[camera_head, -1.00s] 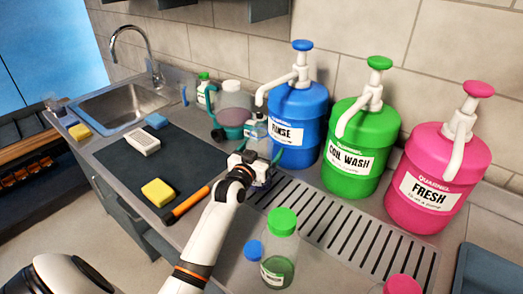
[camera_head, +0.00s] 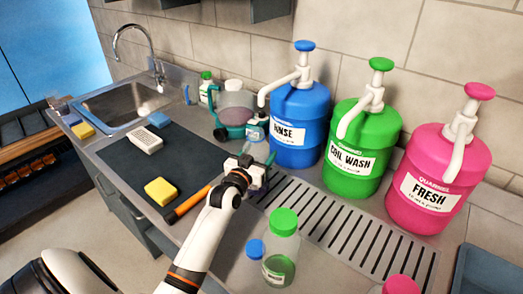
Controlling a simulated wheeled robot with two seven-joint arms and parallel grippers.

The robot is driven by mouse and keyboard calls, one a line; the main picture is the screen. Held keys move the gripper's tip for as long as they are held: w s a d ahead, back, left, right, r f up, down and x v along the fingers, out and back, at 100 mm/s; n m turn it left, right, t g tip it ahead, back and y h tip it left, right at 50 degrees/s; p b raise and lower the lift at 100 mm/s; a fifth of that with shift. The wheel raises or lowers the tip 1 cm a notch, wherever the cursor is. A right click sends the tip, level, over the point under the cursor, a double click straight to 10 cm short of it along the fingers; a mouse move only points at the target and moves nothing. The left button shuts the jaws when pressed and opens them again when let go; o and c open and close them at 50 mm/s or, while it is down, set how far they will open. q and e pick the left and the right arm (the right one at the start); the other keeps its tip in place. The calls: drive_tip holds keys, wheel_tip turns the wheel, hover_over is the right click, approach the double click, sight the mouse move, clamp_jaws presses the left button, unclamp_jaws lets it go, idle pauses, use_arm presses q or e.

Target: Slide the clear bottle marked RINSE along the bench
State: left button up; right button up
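A small clear bottle (camera_head: 256,131) with a pale label stands on the bench left of the big blue RINSE jug (camera_head: 300,125). Its label is too small to read. My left gripper (camera_head: 260,163) is low over the bench, just in front of the small bottle. Its fingers point away from me and are partly hidden by its own body, so I cannot tell whether they are open or touch the bottle. My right gripper is not in view.
A slotted drain (camera_head: 335,225) lies right of the gripper. Green COIL WASH (camera_head: 362,150) and pink FRESH (camera_head: 438,180) jugs line the wall. A green-capped bottle (camera_head: 282,250) and loose blue cap (camera_head: 255,249) are in front.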

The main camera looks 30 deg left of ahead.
use_arm(q)
drive_tip(key=shift+s+a+p, duration=0.15)
drive_tip(key=shift+s+p, duration=0.4)
drive_tip(key=shift+s, duration=1.2)
drive_tip(key=shift+s+a+p, duration=0.2)
drive_tip(key=shift+s+p, duration=0.7)
drive_tip(key=shift+s, duration=1.85)
drive_tip(key=shift+s+a+p, duration=0.15)
drive_tip(key=shift+s+p, duration=0.2)
drive_tip(key=shift+s, duration=0.95)
drive_tip(key=shift+s+a+p, duration=0.1)
drive_tip(key=shift+s+p, duration=0.25)
drive_tip(key=shift+s, duration=1.1)
